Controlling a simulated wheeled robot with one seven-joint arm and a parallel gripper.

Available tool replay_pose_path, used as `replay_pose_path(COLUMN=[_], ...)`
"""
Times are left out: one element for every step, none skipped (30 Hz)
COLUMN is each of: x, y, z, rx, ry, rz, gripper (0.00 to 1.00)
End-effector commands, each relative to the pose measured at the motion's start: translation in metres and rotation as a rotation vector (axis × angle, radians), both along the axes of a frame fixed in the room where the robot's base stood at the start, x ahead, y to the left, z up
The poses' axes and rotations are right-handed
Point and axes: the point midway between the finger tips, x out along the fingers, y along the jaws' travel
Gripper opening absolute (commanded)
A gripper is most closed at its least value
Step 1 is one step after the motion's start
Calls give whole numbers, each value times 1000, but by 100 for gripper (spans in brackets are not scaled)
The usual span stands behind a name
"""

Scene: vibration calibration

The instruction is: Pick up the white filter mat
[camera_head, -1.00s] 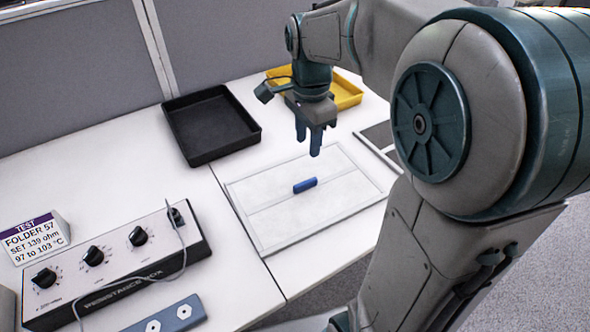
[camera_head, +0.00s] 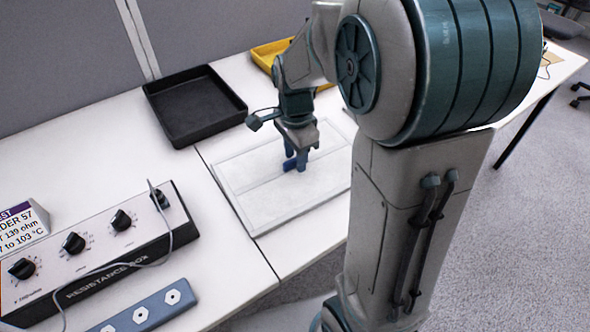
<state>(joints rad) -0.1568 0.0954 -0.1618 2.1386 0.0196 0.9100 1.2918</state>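The white filter mat appears to be the flat pale rectangular panel (camera_head: 272,202) lying on the white table, with a thin border and a line across it. A small blue bar (camera_head: 288,165), like a handle, sits at its middle, now partly hidden by my fingers. My gripper (camera_head: 296,162) points down over the middle of the panel, with its dark blue fingertips at the bar. The fingers and bar overlap in similar colour, so I cannot tell whether they are closed on it. The panel lies flat, and my arm hides part of its right side.
A black tray (camera_head: 194,103) stands behind the panel to the left, and a yellow tray (camera_head: 268,53) is partly behind my arm. A resistance box (camera_head: 100,255) with a cable, a label block (camera_head: 22,225) and a grey-blue strip (camera_head: 146,310) are on the left. A grey partition runs along the back.

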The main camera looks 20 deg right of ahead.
Motion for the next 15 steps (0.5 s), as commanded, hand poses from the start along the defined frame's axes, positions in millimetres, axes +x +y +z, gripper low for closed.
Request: replay_pose_path(x=[0, 0, 0, 0, 0, 0, 0, 0, 0, 0, 0, 0, 0, 0, 0], y=[0, 0, 0, 0, 0, 0, 0, 0, 0, 0, 0, 0, 0, 0, 0], z=[-6, -7, -8, -8, -8, -8, -8, -8, -8, -8, -8, -8, -8, -8, -8], rx=[0, 0, 0, 0, 0, 0, 0, 0, 0, 0, 0, 0, 0, 0, 0], ry=[0, 0, 0, 0, -1, -1, -1, -1, -1, -1, -1, -1, -1, -1, -1], rz=[0, 0, 0, 0, 0, 0, 0, 0, 0, 0, 0, 0, 0, 0, 0], gripper=[37, 37, 37, 37, 37, 37, 37, 37, 37, 32, 23, 12, 4, 0, 0])
